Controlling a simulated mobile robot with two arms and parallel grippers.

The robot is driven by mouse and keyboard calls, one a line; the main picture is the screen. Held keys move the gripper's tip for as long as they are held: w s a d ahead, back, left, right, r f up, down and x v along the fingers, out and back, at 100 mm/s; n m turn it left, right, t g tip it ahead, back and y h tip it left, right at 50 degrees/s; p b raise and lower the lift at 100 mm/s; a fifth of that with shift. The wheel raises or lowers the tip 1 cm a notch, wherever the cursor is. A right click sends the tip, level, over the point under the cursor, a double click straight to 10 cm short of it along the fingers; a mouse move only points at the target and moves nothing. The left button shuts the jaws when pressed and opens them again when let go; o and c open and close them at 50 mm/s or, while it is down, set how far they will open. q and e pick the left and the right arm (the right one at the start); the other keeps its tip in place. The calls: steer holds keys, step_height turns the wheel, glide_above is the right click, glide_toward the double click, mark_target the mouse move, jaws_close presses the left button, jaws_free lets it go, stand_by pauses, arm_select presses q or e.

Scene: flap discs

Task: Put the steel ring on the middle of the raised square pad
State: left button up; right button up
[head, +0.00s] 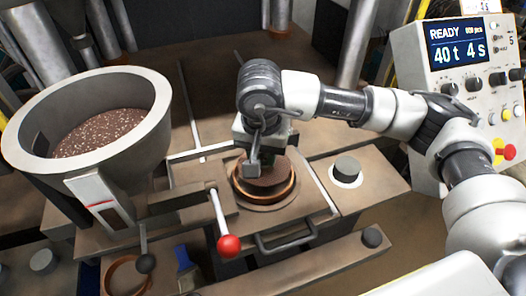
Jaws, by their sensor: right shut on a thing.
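The steel ring (293,187), coppery in this light, is in the middle of the head view, low over or on the raised square pad (312,204). I cannot tell whether it touches the pad. My right gripper (252,174) reaches down from above and is shut on the ring's left side. The fingers and wrist hide the far left part of the rim and the exact grip. Inside the ring a dark brown round surface shows. My left gripper is not in view.
A grey hopper (30,120) of brown grains stands at left. A red-knobbed lever (229,245) rises in front of the pad. A control box (455,85) is at far right. Another ring (107,277) and a blue brush (183,262) lie at lower left.

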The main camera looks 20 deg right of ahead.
steer(key=shift+f+b, duration=0.2)
steer(key=shift+b, duration=0.15)
stand_by(0.3)
steer(key=o, duration=0.9)
steer(key=shift+o, duration=0.2)
